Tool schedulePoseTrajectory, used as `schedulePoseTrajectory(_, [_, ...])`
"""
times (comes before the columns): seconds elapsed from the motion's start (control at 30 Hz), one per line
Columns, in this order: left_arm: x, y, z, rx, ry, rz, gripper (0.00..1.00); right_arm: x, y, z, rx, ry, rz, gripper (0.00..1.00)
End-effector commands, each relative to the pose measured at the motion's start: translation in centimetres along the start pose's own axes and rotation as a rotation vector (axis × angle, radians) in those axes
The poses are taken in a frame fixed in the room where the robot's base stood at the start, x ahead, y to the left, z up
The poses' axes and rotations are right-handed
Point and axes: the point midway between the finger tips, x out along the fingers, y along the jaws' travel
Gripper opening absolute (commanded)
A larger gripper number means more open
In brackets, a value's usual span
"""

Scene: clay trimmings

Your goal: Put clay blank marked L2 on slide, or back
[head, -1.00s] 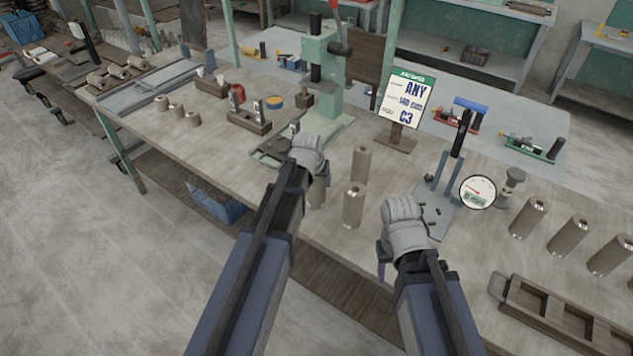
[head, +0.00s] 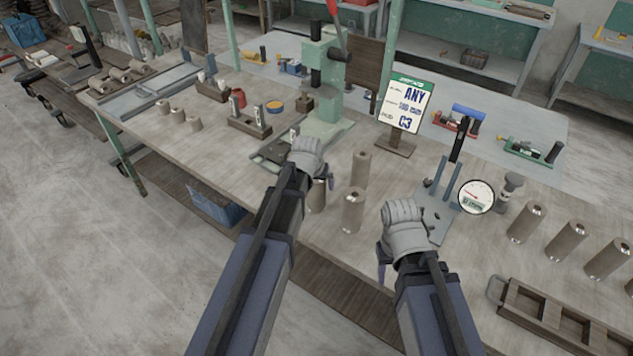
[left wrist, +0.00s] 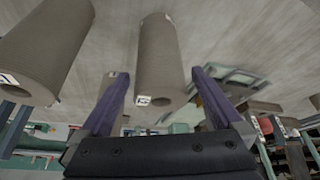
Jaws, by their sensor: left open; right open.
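Three upright brown clay blanks stand near my left gripper: one behind (head: 361,170), one in front (head: 352,210), and one partly hidden (head: 317,196) just below the gripper. I cannot read L2 on any of them. My left gripper (head: 322,180) is open and low over the table. In the left wrist view its purple fingers (left wrist: 158,90) stand apart on either side of a labelled clay blank (left wrist: 158,55), not closed on it; its small mark is unclear. My right gripper (head: 383,252) is open and empty above the front table edge. I cannot identify the slide for certain.
A green press (head: 322,85) with a flat metal base stands behind my left gripper. A sign (head: 405,105) reads ANY and C3. A dial gauge (head: 476,197) is right. More blanks (head: 567,240) and a wooden tray (head: 560,315) are at far right. Small blanks (head: 178,116) stand left.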

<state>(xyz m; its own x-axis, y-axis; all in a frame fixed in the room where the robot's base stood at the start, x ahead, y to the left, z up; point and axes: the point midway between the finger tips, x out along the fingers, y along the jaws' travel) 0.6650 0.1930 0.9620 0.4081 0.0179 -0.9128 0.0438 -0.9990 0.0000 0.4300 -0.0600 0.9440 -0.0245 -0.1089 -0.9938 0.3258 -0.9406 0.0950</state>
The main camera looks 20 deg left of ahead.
Motion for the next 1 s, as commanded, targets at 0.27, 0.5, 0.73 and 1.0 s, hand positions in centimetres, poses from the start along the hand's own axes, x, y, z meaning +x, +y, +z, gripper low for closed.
schedulePoseTrajectory(0.27, [-5.1, 0.0, -0.2, 0.0, 0.0, 0.0, 1.0, -4.7, 0.5, 0.3, 0.0, 0.0, 0.0, 0.5])
schedulePoseTrajectory(0.5, [-9.0, 0.0, -0.2, 0.0, 0.0, 0.0, 1.0, -8.2, 0.8, 0.5, -0.002, 0.0, 0.0, 0.5])
schedulePoseTrajectory(0.73, [-10.6, 0.0, -0.1, 0.0, 0.0, 0.0, 1.0, -9.6, 0.9, 0.6, -0.003, 0.0, 0.0, 0.5])
schedulePoseTrajectory(1.0, [-11.4, 3.8, 3.9, 0.08, -0.09, 0.012, 1.0, -9.5, 0.9, 0.6, -0.003, 0.0, 0.0, 0.5])
